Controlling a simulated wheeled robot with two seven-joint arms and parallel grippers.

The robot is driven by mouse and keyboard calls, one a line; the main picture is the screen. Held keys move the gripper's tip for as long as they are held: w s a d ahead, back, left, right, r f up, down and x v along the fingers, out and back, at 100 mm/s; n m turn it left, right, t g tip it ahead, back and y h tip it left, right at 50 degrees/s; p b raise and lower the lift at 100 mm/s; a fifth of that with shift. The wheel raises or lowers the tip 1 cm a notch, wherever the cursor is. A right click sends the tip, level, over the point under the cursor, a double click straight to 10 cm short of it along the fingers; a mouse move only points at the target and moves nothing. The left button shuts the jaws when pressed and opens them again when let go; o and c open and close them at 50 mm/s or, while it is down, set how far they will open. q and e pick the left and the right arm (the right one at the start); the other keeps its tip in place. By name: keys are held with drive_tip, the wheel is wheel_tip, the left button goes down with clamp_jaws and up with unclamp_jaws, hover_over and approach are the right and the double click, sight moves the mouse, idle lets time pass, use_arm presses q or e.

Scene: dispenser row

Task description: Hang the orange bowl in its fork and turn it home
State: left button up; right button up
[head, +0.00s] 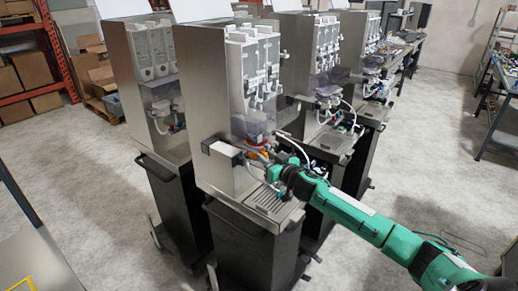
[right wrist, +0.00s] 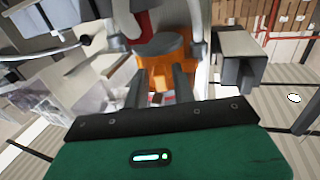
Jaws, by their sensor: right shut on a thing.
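The orange bowl (right wrist: 156,74) is between the two dark fingers of my right gripper (right wrist: 158,88) in the right wrist view. The gripper is shut on it. A dark grey round part sits at the bowl's upper side. In the head view the bowl (head: 263,153) is a small orange patch at the front of the nearest dispenser (head: 220,115), and my right gripper (head: 272,160) reaches it from the right. The fork cannot be made out, so whether the bowl rests in it I cannot tell. My left gripper is not in view.
A grey drip tray (head: 270,201) lies below the bowl. A box-like part (head: 222,150) juts out left of it. White tubes curve close to my gripper. More dispensers stand on both sides. Open floor lies in front.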

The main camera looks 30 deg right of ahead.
drive_tip(key=shift+d+r, duration=0.1)
drive_tip(key=shift+r, duration=0.2)
drive_tip(key=c, duration=0.4)
drive_tip(key=shift+r, duration=0.15)
drive_tip(key=shift+s+f, duration=0.1)
drive_tip(key=shift+f, duration=0.1)
drive_tip(key=shift+a, duration=0.25)
drive_tip(key=shift+s+a+f+m+h, duration=0.1)
drive_tip(key=shift+a+m+h, duration=0.15)
drive_tip(key=shift+m+h, duration=0.4)
drive_tip(key=shift+a+m+h, duration=0.25)
drive_tip(key=shift+m+h, duration=0.1)
drive_tip(key=shift+h, duration=0.6)
drive_tip(key=shift+f, duration=0.1)
